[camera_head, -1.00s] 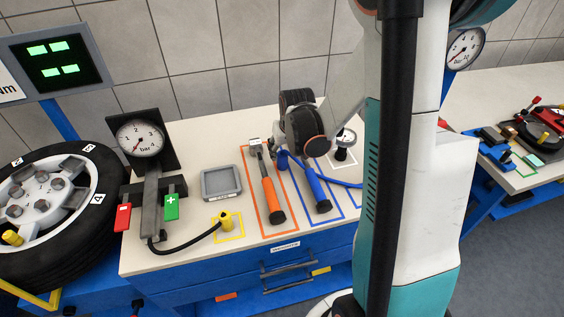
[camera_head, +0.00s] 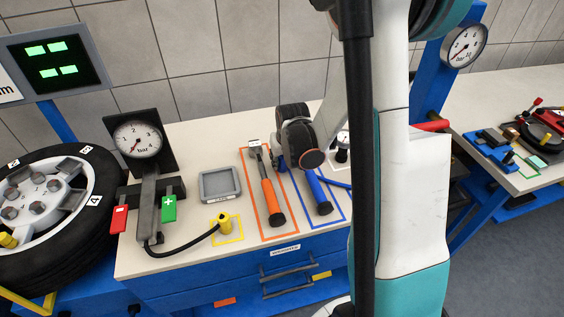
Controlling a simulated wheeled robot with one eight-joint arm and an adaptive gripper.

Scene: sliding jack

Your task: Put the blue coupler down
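The dark wrist of my arm hangs over the workbench, above the head of the blue-handled tool (camera_head: 319,194). My gripper's fingers are hidden behind it, so I cannot tell whether they are open or shut. A small blue piece (camera_head: 283,164), probably part of the blue coupler, shows at the left of the wrist. A short length of blue hose (camera_head: 338,184) shows at its right. The rest of the coupler is hidden, and I cannot tell whether it is held or touches the bench.
An orange-handled tool (camera_head: 269,198) lies in an orange outline left of the blue one. A yellow coupler (camera_head: 224,220) on a black hose stands in a yellow square. A grey tray (camera_head: 220,197) and a pressure gauge (camera_head: 138,138) are farther left. A wheel (camera_head: 92,228) is at the far left.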

